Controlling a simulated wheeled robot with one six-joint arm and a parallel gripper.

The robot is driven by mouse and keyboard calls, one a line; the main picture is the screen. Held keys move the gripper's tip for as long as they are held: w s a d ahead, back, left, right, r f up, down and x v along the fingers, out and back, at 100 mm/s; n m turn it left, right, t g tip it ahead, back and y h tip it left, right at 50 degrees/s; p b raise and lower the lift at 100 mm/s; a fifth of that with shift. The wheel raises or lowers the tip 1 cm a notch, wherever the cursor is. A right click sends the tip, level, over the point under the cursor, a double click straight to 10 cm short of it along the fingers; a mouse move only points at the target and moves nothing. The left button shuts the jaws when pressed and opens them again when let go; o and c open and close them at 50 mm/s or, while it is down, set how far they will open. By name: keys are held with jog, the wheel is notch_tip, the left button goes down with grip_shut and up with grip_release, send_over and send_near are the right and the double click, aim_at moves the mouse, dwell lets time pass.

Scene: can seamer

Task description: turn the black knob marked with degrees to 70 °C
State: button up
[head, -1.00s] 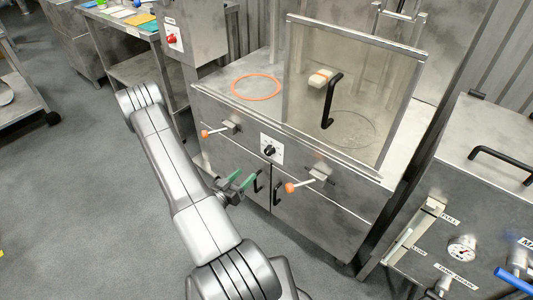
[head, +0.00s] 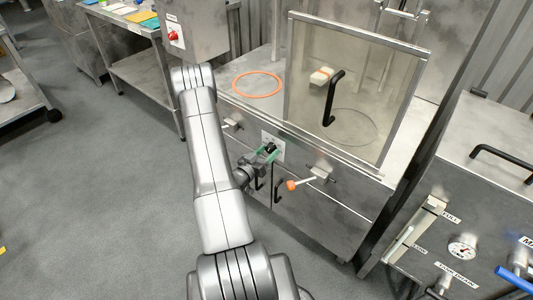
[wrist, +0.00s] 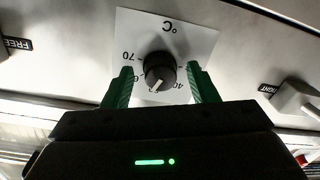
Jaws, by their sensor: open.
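The black knob (wrist: 159,68) sits on a white dial plate (wrist: 185,35) marked °C. In the wrist view the plate's lettering appears upside down. The knob's white pointer line points down and slightly left in that view, away from the 70 mark at the left. A 40 shows at the lower right; other marks are partly hidden by my fingers. My gripper (wrist: 160,78) is open, with one green finger on each side of the knob and a gap to each side. In the head view my gripper (head: 265,154) is at the knob (head: 270,147), partly covering the plate.
The plate is on the steel cabinet front (head: 330,205). An orange-tipped lever (head: 300,184) sticks out to the right of it, and black door handles (head: 277,191) are below. A clear guard (head: 350,90) with a black handle stands above. The floor at left is open.

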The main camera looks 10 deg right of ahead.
jog(key=shift+c, duration=0.4)
jog(key=c, duration=0.9)
jog(key=shift+f+b, duration=0.1)
jog(key=shift+b, duration=0.25)
jog(key=m+b, duration=0.1)
jog(key=b, duration=0.1)
jog(key=m+b, duration=0.1)
jog(key=b, duration=0.1)
jog(key=shift+f+m, duration=0.25)
jog(key=shift+m, duration=0.05)
jog(key=m+b, duration=0.5)
jog(key=b, duration=0.3)
jog(key=shift+w+a+f+m+b, duration=0.1)
jog(key=shift+m+b, duration=0.2)
jog(key=shift+b, duration=0.05)
jog(key=m+b, duration=0.4)
jog(key=b, duration=0.2)
jog(key=shift+b, duration=0.35)
jog(key=m+b, duration=0.1)
jog(key=m, duration=0.1)
jog(key=m+b, duration=0.1)
jog(key=b, duration=0.1)
jog(key=shift+r+m+h, duration=0.3)
jog(key=shift+r+m, duration=0.05)
jog(key=shift+m, duration=0.05)
jog(key=shift+r+b, duration=0.1)
jog(key=shift+b, duration=0.3)
